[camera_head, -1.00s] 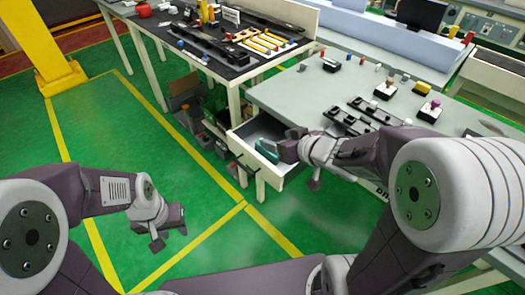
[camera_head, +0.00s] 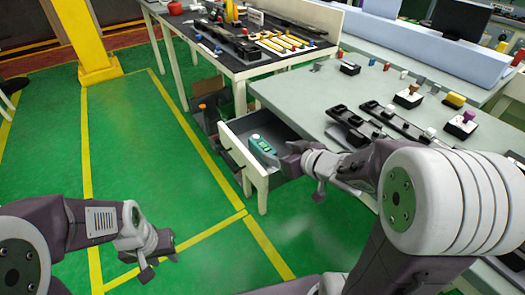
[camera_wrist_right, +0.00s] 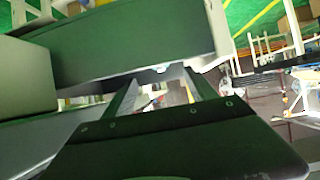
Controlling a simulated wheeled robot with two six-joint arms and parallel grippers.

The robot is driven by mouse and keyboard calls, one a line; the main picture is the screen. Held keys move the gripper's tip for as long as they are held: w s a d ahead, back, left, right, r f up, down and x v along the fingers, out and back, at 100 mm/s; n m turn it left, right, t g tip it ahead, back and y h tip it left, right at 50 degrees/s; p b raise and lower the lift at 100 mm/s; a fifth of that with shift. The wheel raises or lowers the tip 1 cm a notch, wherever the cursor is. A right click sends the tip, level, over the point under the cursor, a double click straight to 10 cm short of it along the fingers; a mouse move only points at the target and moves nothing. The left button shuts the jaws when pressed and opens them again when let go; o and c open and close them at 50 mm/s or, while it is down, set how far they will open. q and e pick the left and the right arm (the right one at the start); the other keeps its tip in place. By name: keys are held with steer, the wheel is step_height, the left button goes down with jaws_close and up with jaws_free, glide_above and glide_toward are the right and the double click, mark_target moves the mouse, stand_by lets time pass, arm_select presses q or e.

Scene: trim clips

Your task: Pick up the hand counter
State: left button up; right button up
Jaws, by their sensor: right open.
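The hand counter (camera_head: 262,145) is a small teal device with a pale round top part. It lies inside the open drawer (camera_head: 259,172) under the grey-topped table. My right gripper (camera_head: 286,160) is just right of the counter, near the drawer's right side, apart from it in the head view. In the right wrist view its two fingers (camera_wrist_right: 160,92) stand apart with nothing gripped between them; I cannot make out the counter there. My left gripper (camera_head: 160,254) hangs over the green floor at lower left, well away from the drawer; its jaw opening is unclear.
The grey table (camera_head: 300,95) right of the drawer carries black clip strips (camera_head: 385,115) and small coloured blocks. A dark-topped table (camera_head: 240,55) with yellow bars stands behind. Green floor left of the drawer is clear. A large green surface (camera_wrist_right: 130,45) fills the upper wrist view.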

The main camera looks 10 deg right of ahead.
mark_target(263, 146)
steer(key=w+p, duration=0.1)
steer(key=p, duration=0.2)
steer(key=a+p, duration=0.1)
steer(key=p, duration=0.1)
steer(key=shift+w+f+p, duration=0.1)
steer(key=shift+w+p, duration=0.3)
steer(key=shift+w+a+f+b, duration=0.1)
steer(key=shift+w+f+b, duration=0.6)
steer(key=shift+f, duration=0.3)
steer(key=shift+w+a+f, duration=0.1)
steer(key=shift+w+a, duration=0.05)
steer(key=shift+w, duration=0.25)
steer(key=shift+w+f, duration=0.3)
steer(key=b+x, duration=0.1)
steer(key=x, duration=0.3)
steer(key=shift+w, duration=0.25)
steer(key=shift+s, duration=0.1)
jaws_close()
